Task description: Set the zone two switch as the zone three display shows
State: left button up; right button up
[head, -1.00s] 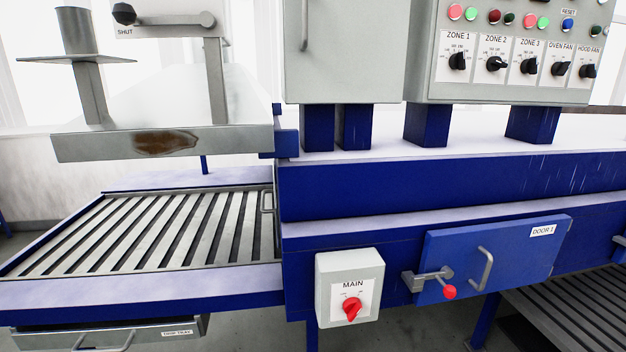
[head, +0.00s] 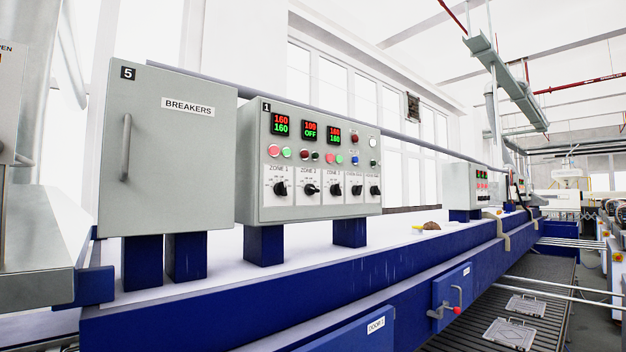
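The zone two switch (head: 310,190) is a black knob on a white plate labelled ZONE 2, on the grey control panel (head: 352,207) marked 1. Its knob lies near horizontal, unlike the more upright zone one knob (head: 280,188) and zone three knob (head: 336,189). The zone three display (head: 334,135) reads red digits, seemingly 160, above green 160. The zone two display (head: 310,131) reads red, seemingly 109, above green OFF. The zone one display (head: 280,125) reads 160 over 160. Neither of my grippers is in view.
A grey BREAKERS cabinet (head: 165,160) with a handle stands left of the panel. Both stand on blue posts above the long blue machine frame (head: 290,305). Another panel (head: 462,186) stands farther along. Door handles project from the front at right.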

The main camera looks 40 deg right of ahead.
aim_at(310, 189)
jog(key=z, duration=1.3)
